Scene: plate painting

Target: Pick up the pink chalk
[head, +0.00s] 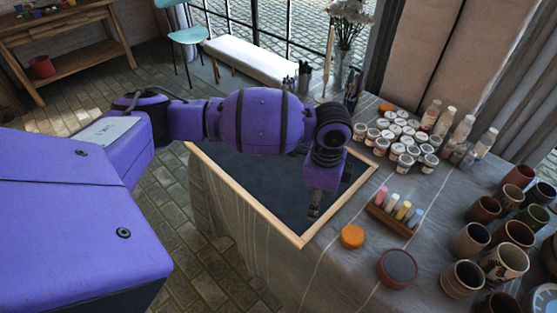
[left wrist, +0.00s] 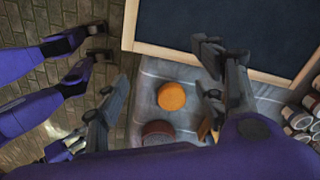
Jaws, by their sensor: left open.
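The pink chalk (head: 381,195) stands in a small wooden holder (head: 392,219) on the cloth-covered table, at the end nearest the board. Yellow and blue chalks stand beside it. My left gripper (head: 314,207) hangs over the near part of the dark framed board, left of the holder and apart from it. In the left wrist view the fingers of my left gripper (left wrist: 164,75) are spread wide with nothing between them. I cannot make out the pink chalk there; the right finger and wrist hide that area. My right gripper is not seen.
An orange round object (head: 352,236) and a reddish-brown bowl (head: 397,267) lie in front of the holder. Several paint jars (head: 402,140) stand behind it, and several cups (head: 470,239) stand to its right. The board's wooden frame (head: 275,226) borders the left side.

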